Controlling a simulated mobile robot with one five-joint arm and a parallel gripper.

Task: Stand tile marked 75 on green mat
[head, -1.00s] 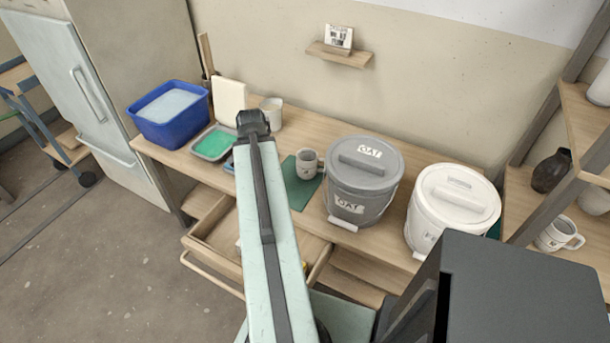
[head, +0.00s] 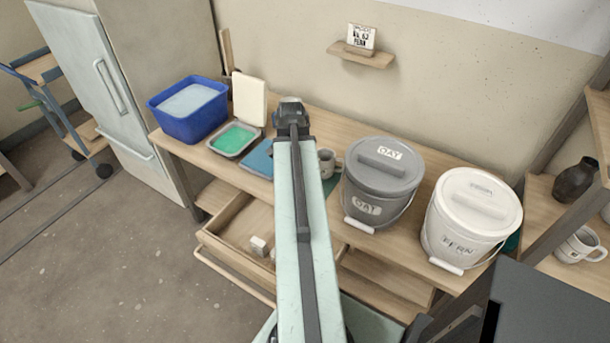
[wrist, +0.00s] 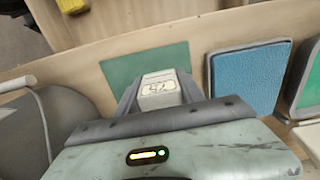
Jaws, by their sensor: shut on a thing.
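My gripper (wrist: 160,95) is shut on a small pale tile (wrist: 158,97) with a dark mark on its top label. The mark looks like 75, but it is upside down and small. In the wrist view the tile is in front of the green mat (wrist: 120,68); I cannot tell whether it touches it. In the head view my gripper (head: 291,103) is above the table, its tips mostly hidden by my arm. The green mat (head: 331,187) shows just right of my arm, partly covered by a grey mug (head: 327,164).
A grey bucket marked OAT or DAY (head: 380,190) and a white bucket marked FERN (head: 470,215) stand right. A blue pad (head: 258,158), green tray (head: 235,139) and blue tub (head: 190,110) are left. An open drawer (head: 235,232) holds a white block (head: 259,245).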

